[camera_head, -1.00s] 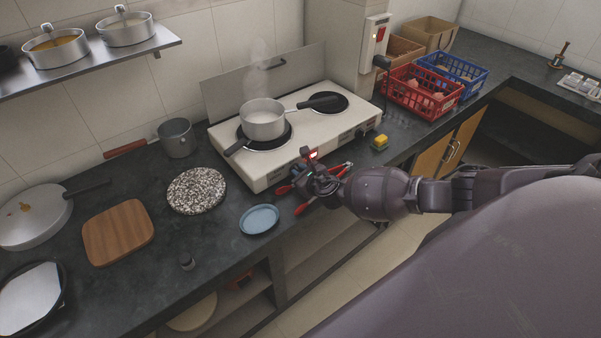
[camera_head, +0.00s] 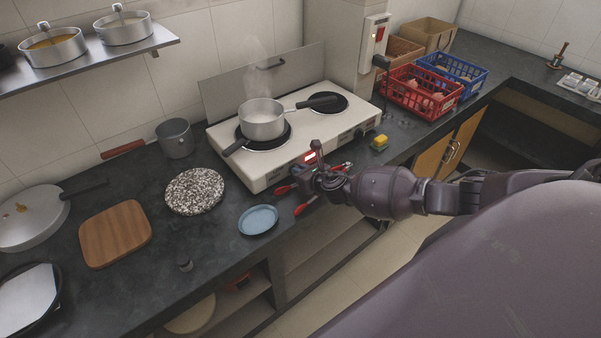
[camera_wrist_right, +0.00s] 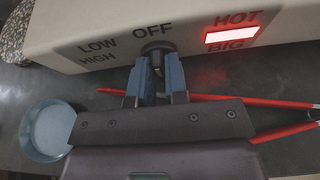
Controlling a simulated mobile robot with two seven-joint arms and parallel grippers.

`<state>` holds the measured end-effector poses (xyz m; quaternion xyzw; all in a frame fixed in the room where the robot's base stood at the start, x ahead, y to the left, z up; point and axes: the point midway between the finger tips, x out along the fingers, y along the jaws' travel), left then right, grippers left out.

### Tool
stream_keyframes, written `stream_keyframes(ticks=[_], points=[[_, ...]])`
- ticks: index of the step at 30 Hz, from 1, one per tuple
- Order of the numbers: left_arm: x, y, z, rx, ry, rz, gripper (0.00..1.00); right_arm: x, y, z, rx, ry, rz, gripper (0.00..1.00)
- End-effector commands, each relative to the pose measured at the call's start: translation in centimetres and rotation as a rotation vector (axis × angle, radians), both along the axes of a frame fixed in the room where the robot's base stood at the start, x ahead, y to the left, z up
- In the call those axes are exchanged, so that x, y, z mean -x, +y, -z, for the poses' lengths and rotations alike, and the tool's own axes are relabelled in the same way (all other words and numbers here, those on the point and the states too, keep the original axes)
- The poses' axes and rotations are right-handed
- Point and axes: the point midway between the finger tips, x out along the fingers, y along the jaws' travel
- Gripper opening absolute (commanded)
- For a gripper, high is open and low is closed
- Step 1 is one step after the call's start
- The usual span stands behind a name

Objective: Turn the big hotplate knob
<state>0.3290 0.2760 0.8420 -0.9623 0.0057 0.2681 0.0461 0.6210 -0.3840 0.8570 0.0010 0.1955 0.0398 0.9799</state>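The white hotplate (camera_head: 286,160) stands on the dark counter. Its big knob (camera_wrist_right: 157,47) is a dark round knob on the front panel, just below the OFF marking in the right wrist view. LOW and HIGH are printed to its left. My right gripper (camera_wrist_right: 157,68) is in front of the panel, with its two blue-grey fingers close together on either side of the knob's grip. It appears shut on it. In the head view the gripper (camera_head: 318,179) hides the knob. My left gripper is not in view.
A steaming pot (camera_head: 262,119) sits on the big plate. A red indicator (camera_wrist_right: 232,34) marked HOT and BIG glows beside the knob. Red-handled tongs (camera_wrist_right: 262,101) lie below my fingers. A blue dish (camera_head: 258,220) and a yellow sponge (camera_head: 380,142) are on the counter nearby.

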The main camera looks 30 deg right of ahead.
Motion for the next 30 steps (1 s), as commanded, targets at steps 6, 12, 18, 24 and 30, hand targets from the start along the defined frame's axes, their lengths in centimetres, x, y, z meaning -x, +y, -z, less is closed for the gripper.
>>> stream_keyframes(ticks=[6, 12, 18, 24, 30], points=[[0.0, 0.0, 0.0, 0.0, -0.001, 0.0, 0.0, 0.0, 0.0, 0.0, 0.001, 0.0, 0.0, 0.38], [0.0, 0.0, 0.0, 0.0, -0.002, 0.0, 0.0, 0.0, 0.0, 0.0, 0.002, 0.0, -0.001, 0.38], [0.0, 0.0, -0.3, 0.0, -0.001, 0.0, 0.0, 1.2, -0.2, -0.5, 0.003, 0.0, -0.001, 0.38], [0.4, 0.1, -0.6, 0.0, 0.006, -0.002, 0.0, 4.1, -0.4, -1.7, 0.003, 0.001, -0.001, 0.38], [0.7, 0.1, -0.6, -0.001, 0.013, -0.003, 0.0, 7.2, -0.7, -3.0, 0.002, 0.001, -0.001, 0.38]])
